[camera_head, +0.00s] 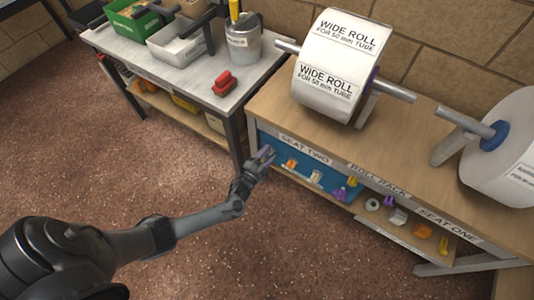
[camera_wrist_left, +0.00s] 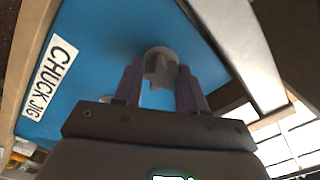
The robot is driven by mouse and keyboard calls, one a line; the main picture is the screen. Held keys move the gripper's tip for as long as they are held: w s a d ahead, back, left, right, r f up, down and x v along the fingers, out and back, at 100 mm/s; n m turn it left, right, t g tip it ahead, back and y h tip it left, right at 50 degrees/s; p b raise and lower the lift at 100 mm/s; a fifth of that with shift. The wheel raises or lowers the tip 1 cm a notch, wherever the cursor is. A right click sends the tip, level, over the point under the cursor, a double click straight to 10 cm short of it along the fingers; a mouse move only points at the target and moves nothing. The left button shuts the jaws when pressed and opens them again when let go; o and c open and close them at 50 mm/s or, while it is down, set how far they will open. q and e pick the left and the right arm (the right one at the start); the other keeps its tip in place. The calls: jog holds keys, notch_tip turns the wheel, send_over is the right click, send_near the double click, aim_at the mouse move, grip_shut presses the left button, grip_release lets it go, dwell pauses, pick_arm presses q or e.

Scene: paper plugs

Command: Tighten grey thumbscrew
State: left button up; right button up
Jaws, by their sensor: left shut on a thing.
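My left gripper (camera_head: 265,155) reaches the blue panel under the bench edge, near the label "SEAT TWO". In the left wrist view its two purple-grey fingers (camera_wrist_left: 160,88) are shut on the grey thumbscrew (camera_wrist_left: 160,65), a round knob with a raised rib. The thumbscrew sits in front of a blue panel (camera_wrist_left: 105,50) marked "CHUCK JIG". The fingers stand on either side of its lower part. In the head view the thumbscrew is too small or hidden by the gripper to make out. My right gripper is not in view.
A wooden bench (camera_head: 270,105) carries a wide paper roll (camera_head: 325,95) and another roll (camera_head: 505,150) at the right. Several coloured plugs lie on the shelf below. A grey table (camera_head: 190,85) at the back left holds bins, a bucket (camera_head: 243,45) and a red object (camera_head: 224,84). The floor in front is clear.

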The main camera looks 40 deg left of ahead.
pick_arm(q)
jog(key=m, duration=0.2)
jog(key=shift+w+d+r+m, duration=0.1)
jog(key=shift+w+r+m, duration=0.05)
jog(key=shift+r+m, duration=0.25)
jog(key=shift+m, duration=0.3)
jog(key=shift+f, duration=0.1)
jog(key=o, duration=1)
jog(key=shift+f, duration=0.1)
jog(key=shift+f, duration=0.1)
